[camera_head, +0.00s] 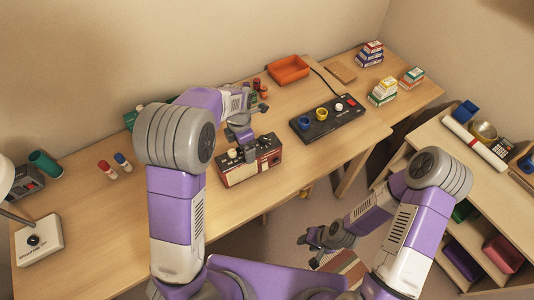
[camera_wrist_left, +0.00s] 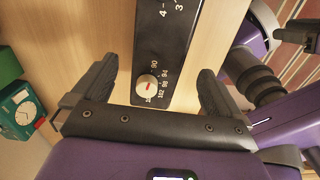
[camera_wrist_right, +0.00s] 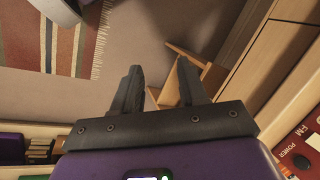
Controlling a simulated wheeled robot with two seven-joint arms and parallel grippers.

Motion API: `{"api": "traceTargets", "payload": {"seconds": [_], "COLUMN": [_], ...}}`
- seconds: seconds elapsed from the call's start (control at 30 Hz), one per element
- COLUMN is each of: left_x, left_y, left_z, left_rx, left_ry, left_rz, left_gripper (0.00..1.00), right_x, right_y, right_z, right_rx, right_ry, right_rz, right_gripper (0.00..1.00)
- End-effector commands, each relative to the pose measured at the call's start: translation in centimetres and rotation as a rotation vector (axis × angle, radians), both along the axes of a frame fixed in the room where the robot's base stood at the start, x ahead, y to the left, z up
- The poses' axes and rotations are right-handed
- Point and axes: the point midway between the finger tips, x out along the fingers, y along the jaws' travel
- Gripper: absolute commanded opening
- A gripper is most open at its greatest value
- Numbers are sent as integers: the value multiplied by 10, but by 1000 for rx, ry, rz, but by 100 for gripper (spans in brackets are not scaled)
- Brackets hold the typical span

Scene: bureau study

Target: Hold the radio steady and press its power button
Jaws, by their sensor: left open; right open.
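The radio (camera_head: 236,173) stands near the table's front edge, with a red-brown front and a dark top panel with white knobs. My left gripper (camera_head: 243,138) is open directly above it. In the left wrist view, the radio's dark top (camera_wrist_left: 168,45) with a white dial knob (camera_wrist_left: 147,87) lies between the spread fingers, with a gap on each side. In the right wrist view, a corner of the radio's red front (camera_wrist_right: 308,140) shows the word POWER and a dark red button (camera_wrist_right: 301,162). My right gripper (camera_head: 312,243) is open and empty, below and right of the radio, off the table.
A black control panel (camera_head: 318,128) with coloured knobs sits right of the radio. An orange tray (camera_head: 288,69) and small boxes (camera_head: 383,92) stand behind. A shelf unit (camera_head: 440,130) stands right. Bare tabletop lies left of the radio.

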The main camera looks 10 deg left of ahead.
Motion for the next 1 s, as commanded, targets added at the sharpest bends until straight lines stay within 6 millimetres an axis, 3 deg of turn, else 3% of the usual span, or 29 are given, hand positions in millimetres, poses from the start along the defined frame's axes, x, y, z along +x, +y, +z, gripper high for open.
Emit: {"api": "traceTargets", "payload": {"seconds": [0.17,0.33,0.5,0.77,1.0], "left_x": [0,0,0,0,0], "left_y": [0,0,0,0,0], "left_z": [0,0,0,0,0], "left_rx": [0,0,0,0,0], "left_ry": [0,0,0,0,0], "left_rz": [-1,-2,-2,-2,-2], "left_gripper": [100,100,100,100,100], "right_x": [12,55,111,167,192], "right_y": [4,19,33,41,44], "right_z": [3,19,51,105,100], "right_rx": [25,128,273,445,609], "right_ry": [-34,-169,-349,-558,-636], "right_rz": [-6,-26,-49,-52,-168], "right_gripper": [43,43,43,43,43]}}
